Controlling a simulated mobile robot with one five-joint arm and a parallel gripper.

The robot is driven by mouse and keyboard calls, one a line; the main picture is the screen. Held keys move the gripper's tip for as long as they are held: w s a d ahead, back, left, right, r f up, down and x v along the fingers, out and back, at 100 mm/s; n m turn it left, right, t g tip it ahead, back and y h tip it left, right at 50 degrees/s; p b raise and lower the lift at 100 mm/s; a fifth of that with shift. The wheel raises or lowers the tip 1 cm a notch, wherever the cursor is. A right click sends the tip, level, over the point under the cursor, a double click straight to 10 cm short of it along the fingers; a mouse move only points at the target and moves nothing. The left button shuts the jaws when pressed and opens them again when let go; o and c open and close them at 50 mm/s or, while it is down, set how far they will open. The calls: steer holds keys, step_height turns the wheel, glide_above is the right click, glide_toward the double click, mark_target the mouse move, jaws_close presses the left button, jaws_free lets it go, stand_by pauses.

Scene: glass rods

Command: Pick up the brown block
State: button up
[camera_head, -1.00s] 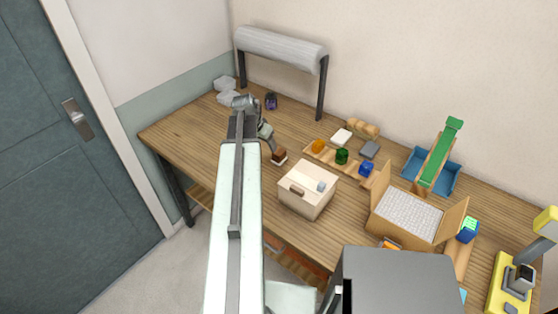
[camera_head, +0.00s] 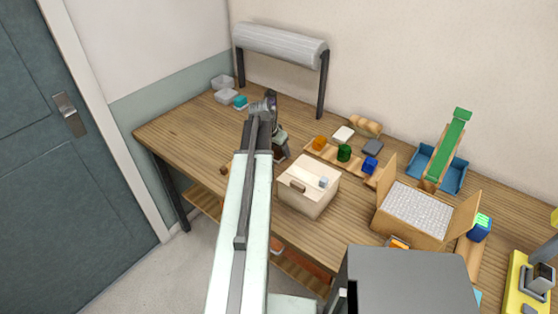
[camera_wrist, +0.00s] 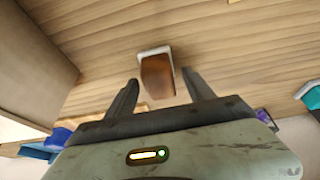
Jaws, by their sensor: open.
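The brown block (camera_wrist: 156,76) with a pale edge at its far end shows in the wrist view on the wooden table. My gripper (camera_wrist: 160,77) is open, one finger to each side of the block, with visible gaps between fingers and block. Whether the fingertips reach alongside the block or stop short of it is hard to tell. In the head view, my gripper (camera_head: 281,143) is over the table just left of the cream box, and the block (camera_head: 278,156) is mostly hidden there by it.
A cream box (camera_head: 308,187) with a handle stands close to the right of my gripper. Behind are orange (camera_head: 319,142), green (camera_head: 344,152) and blue (camera_head: 369,165) pieces. A small brown piece (camera_head: 224,170) lies near the table's front edge.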

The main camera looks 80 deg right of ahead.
steer(key=shift+f, duration=0.1)
jaws_close()
step_height(320, 180, up, 10)
steer(key=p, duration=1)
steer(key=shift+p, duration=0.35)
